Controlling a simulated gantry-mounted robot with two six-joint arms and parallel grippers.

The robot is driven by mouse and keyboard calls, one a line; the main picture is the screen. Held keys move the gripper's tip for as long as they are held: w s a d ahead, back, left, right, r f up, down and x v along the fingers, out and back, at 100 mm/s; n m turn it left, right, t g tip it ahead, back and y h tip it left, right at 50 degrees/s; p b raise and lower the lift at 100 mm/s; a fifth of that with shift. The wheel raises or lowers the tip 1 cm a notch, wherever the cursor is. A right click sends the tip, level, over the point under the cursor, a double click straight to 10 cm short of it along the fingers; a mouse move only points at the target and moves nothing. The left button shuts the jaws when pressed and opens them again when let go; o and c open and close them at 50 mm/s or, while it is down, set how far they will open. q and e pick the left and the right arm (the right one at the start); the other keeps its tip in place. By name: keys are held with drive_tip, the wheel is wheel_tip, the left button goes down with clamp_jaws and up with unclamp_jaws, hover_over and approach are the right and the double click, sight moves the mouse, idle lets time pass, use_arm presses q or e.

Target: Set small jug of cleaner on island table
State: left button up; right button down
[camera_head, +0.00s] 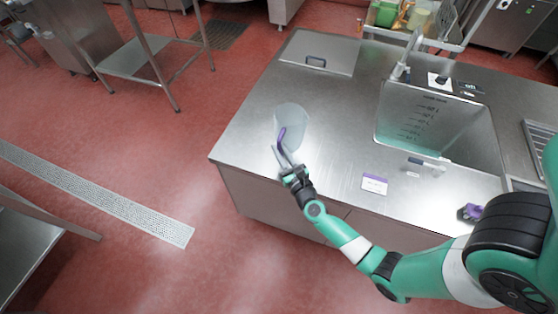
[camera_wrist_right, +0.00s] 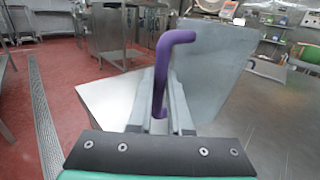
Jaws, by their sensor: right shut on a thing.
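The small jug (camera_head: 291,117) is translucent grey with a purple handle (camera_head: 281,139). It is at the left part of the steel island table (camera_head: 335,150). I cannot tell whether its base touches the top. My right gripper (camera_head: 286,160) is shut on the jug's purple handle near the table's front left edge. In the right wrist view the purple handle (camera_wrist_right: 161,75) stands between the fingers, with the jug's grey body (camera_wrist_right: 207,65) behind it. My left gripper is not in view.
A sink basin (camera_head: 435,120) with a tap (camera_head: 408,55) is set into the table's right side. A white and purple label (camera_head: 374,184) and a purple-topped item (camera_head: 471,211) are near the front edge. The table top between jug and sink is clear.

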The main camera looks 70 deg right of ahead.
drive_tip(key=shift+w+d+f, duration=0.15)
drive_tip(key=shift+w, duration=0.05)
drive_tip(key=f+b, duration=0.3)
drive_tip(key=f, duration=0.1)
drive_tip(key=shift+w+d, duration=0.25)
drive_tip(key=shift+w, duration=0.05)
drive_tip(key=shift+s+r, duration=0.1)
drive_tip(key=c, duration=0.8)
unclamp_jaws()
drive_tip(key=shift+c, duration=0.2)
